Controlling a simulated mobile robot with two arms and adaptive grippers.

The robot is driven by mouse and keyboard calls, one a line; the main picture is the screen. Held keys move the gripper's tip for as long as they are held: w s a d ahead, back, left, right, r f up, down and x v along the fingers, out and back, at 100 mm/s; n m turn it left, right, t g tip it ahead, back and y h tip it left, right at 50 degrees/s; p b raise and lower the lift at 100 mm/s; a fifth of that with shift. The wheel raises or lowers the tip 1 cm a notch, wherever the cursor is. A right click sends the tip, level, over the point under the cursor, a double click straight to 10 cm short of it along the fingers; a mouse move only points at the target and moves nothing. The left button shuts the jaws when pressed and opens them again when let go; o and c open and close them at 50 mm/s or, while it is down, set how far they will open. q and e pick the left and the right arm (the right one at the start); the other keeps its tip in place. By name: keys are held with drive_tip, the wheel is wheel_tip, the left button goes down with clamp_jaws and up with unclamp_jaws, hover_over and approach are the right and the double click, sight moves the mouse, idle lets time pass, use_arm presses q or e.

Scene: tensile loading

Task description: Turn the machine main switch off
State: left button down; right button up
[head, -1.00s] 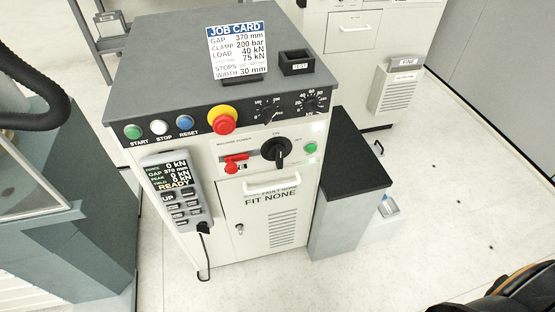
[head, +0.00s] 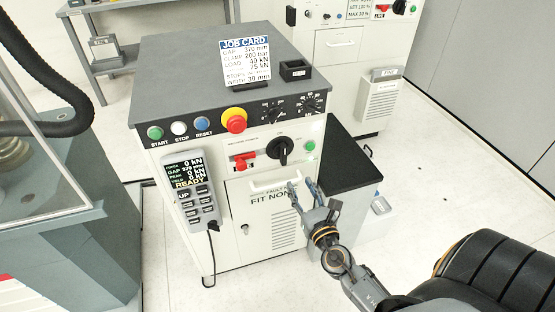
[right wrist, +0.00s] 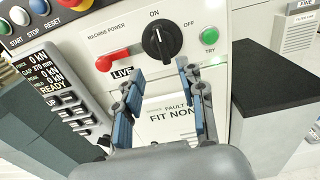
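The main switch is a black rotary knob (head: 280,150) on the cabinet's cream front panel, beside the words MACHINE POWER. In the right wrist view the knob (right wrist: 162,40) has its grip upright, below ON; OFF is at its upper right. A red lever (head: 244,160) sits left of it, with a LIVE label under it in the wrist view. My right gripper (head: 302,187) is open and empty, below the knob and in front of the cabinet door. Its two fingers (right wrist: 157,78) are spread apart and do not touch the knob. My left gripper is out of view.
A green TRY button (right wrist: 209,36) is right of the knob. A red-and-yellow emergency stop (head: 234,120) is above left. A handheld pendant (head: 190,188) hangs left. A black-topped side block (head: 352,165) stands right.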

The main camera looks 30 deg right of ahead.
sight(285, 156)
drive_tip(key=p+x, duration=0.1)
drive_tip(key=x, duration=1.2)
drive_tip(key=shift+w+d+f, duration=0.15)
drive_tip(key=shift+w+d, duration=0.05)
clamp_jaws()
